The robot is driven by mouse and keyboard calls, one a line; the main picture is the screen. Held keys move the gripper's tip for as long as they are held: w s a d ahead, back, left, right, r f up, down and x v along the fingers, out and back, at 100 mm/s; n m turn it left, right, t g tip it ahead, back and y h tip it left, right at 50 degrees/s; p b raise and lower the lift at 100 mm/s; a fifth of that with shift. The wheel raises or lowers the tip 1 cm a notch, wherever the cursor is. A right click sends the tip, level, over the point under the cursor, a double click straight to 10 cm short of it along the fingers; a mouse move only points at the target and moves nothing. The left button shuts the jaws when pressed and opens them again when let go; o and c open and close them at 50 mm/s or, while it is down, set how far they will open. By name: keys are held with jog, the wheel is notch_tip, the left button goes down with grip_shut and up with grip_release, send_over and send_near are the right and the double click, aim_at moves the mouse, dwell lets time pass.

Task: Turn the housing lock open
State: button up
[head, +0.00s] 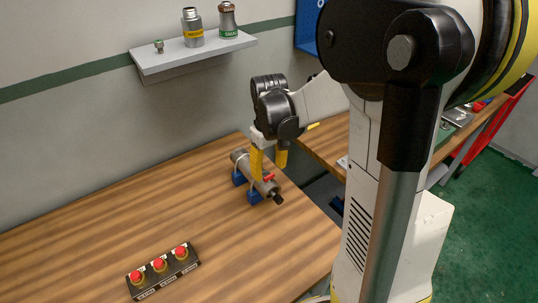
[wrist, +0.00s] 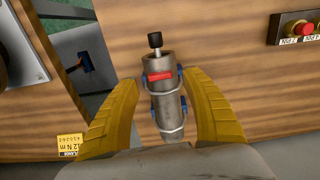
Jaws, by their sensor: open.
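A grey cylindrical housing (head: 241,160) lies in blue vises (head: 254,196) near the right edge of the wooden table. In the wrist view the housing (wrist: 161,102) runs up and down between my fingers. A red lock piece (wrist: 159,76) sits across its upper part, and a black knob (wrist: 155,41) sticks out of its end. The red piece (head: 269,178) also shows in the head view. My gripper (head: 269,160) is open over the housing. Its yellow fingers (wrist: 162,110) stand on either side of the housing, with gaps visible between.
A box with several red buttons (head: 163,269) lies on the table front; its corner shows in the wrist view. A wall shelf (head: 194,56) holds two canisters and a small green item. Another bench stands behind my arm. The table's left part is clear.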

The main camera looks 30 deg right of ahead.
aim_at(269, 175)
notch_tip(269, 175, up, 10)
jog(key=shift+f, duration=0.25)
dwell(0.4)
